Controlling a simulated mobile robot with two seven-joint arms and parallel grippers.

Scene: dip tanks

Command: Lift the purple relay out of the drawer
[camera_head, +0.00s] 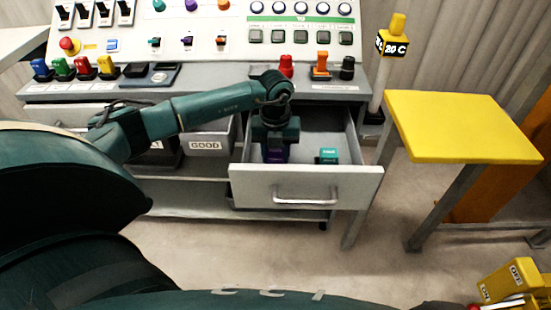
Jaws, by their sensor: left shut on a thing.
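The drawer (257,187) stands pulled out below the panel bench, its front facing me with a metal bar handle. My left gripper (275,150) reaches down into it from above and is shut on the purple relay (275,156). Only a little of the purple relay shows below the fingers, and I cannot tell whether it touches the drawer floor. A teal relay (328,156) lies in the drawer to the right, apart from the gripper. My right gripper is not in view.
The control panel (215,55) rises behind the drawer. Red, orange and black items (320,66) stand on the bench edge above it. A bin marked GOOD (206,146) is left of the drawer.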

